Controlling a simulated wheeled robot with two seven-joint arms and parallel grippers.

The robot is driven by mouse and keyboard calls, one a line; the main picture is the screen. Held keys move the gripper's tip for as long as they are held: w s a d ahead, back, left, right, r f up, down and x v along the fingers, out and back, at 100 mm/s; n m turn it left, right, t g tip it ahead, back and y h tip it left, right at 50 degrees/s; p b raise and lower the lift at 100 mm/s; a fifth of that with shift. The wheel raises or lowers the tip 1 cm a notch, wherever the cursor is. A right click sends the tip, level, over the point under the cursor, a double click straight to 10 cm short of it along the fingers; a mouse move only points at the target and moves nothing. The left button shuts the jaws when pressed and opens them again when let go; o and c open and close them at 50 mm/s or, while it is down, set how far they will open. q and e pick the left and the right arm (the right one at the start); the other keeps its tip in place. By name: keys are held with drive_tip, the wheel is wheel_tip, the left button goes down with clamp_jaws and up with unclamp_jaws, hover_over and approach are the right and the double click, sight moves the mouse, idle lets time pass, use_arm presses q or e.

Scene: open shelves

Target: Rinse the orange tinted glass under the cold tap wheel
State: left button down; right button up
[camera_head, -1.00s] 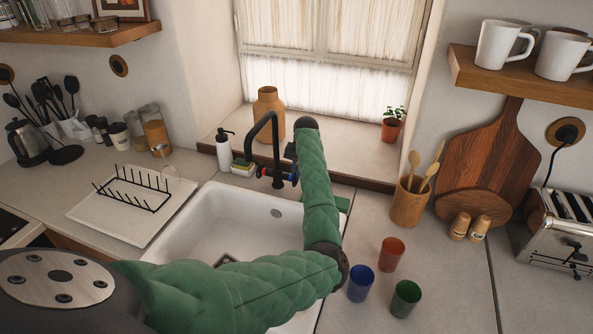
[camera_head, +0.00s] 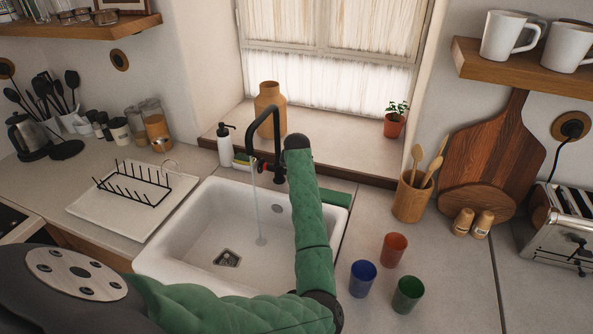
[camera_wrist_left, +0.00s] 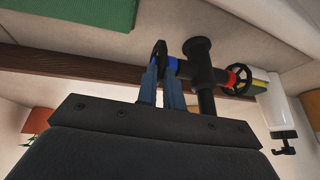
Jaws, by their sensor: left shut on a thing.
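The orange tinted glass (camera_head: 393,250) stands upright on the counter right of the sink, near a blue glass (camera_head: 362,279) and a green glass (camera_head: 407,295). The black tap (camera_head: 277,135) stands behind the sink, and a stream of water (camera_head: 257,210) falls from its spout into the basin. In the left wrist view, my left gripper (camera_wrist_left: 163,82) is shut on the blue-marked cold tap wheel (camera_wrist_left: 159,58). The red-marked wheel (camera_wrist_left: 240,79) is on the tap's other side. My arm hides the gripper in the head view. My right gripper is not in view.
The white sink (camera_head: 200,240) is empty apart from running water. A dish rack (camera_head: 132,188) stands left, and a soap bottle (camera_head: 225,146) is behind the sink. A utensil pot (camera_head: 411,198) and toaster (camera_head: 565,230) are right. My left arm crosses over the sink's right side.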

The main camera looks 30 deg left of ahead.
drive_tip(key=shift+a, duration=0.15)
use_arm(q)
drive_tip(key=c, duration=1.5)
unclamp_jaws()
drive_tip(key=shift+s, duration=0.1)
drive_tip(key=shift+c, duration=0.2)
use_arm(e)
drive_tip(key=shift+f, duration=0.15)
